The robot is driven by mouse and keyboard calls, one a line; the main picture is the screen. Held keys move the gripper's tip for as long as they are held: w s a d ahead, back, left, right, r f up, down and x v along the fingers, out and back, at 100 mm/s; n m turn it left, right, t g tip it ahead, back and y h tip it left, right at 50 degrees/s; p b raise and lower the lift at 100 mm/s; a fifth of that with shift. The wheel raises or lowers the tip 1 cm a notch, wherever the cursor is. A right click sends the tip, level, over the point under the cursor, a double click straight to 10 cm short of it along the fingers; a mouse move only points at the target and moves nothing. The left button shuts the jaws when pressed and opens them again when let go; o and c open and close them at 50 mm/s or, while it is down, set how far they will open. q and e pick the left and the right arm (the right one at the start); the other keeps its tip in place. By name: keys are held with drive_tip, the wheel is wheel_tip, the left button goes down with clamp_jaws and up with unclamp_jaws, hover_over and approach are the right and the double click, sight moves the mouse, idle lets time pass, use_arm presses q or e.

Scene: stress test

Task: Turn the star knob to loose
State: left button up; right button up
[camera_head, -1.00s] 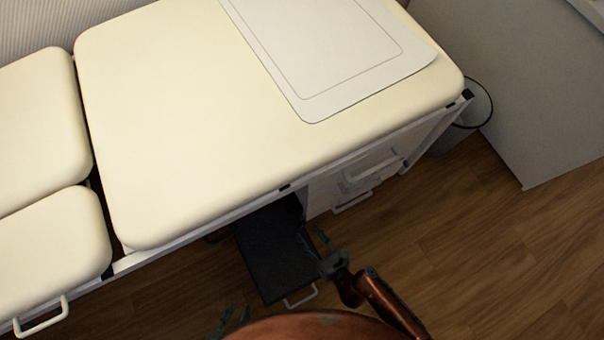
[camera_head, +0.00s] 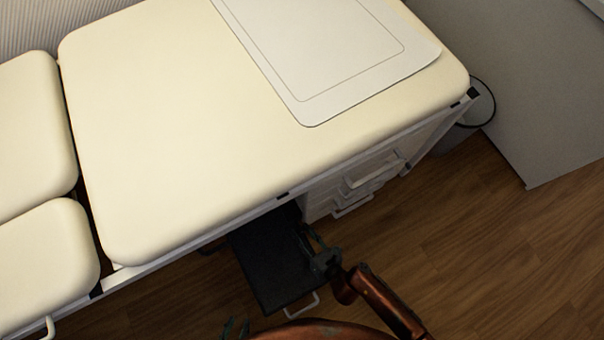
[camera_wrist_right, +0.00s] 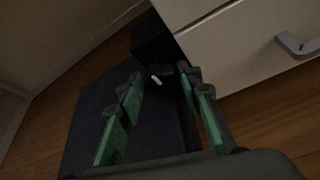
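I cannot make out a star-shaped knob clearly in either view. In the right wrist view, a small dark part with a pale mark (camera_wrist_right: 156,79) shows between my fingers, beside the black box-like part under the couch; I cannot tell if it is the knob. My right gripper (camera_wrist_right: 160,95) is open with nothing between its green-padded fingers. In the head view my right gripper (camera_head: 314,247) is over the right side of the dark pull-out step (camera_head: 268,270).
The cream couch (camera_head: 180,130) overhangs the step, with a pale sheet (camera_head: 330,55) on top. White drawers (camera_head: 350,190) with handles stand right of the step. A bin (camera_head: 462,135) and a grey cabinet (camera_head: 550,110) are further right. Wooden floor (camera_head: 480,240) is clear.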

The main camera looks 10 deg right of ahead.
drive_tip(key=c, duration=0.7)
drive_tip(key=shift+a+r+n+h+p, duration=0.2)
drive_tip(key=shift+r+n+h+p, duration=0.15)
drive_tip(key=shift+n+p, duration=0.55)
drive_tip(key=shift+s+f+n+t+h+p, duration=0.1)
drive_tip(key=shift+f+n+t+h+p, duration=0.2)
drive_tip(key=shift+h+p, duration=0.25)
use_arm(q)
drive_tip(key=shift+w+d+r+n+g, duration=0.15)
drive_tip(key=shift+w+r+g, duration=0.2)
drive_tip(key=shift+r, duration=0.3)
drive_tip(key=shift+w+d+r+n+g, duration=0.1)
drive_tip(key=shift+w+r+n+g, duration=0.1)
drive_tip(key=shift+r+g, duration=0.3)
use_arm(e)
drive_tip(key=shift+f+n+h, duration=0.1)
drive_tip(key=shift+n+h, duration=0.3)
drive_tip(key=shift+n, duration=0.4)
use_arm(q)
drive_tip(key=shift+r, duration=0.1)
use_arm(e)
drive_tip(key=o, duration=1.1)
drive_tip(key=shift+o, duration=0.2)
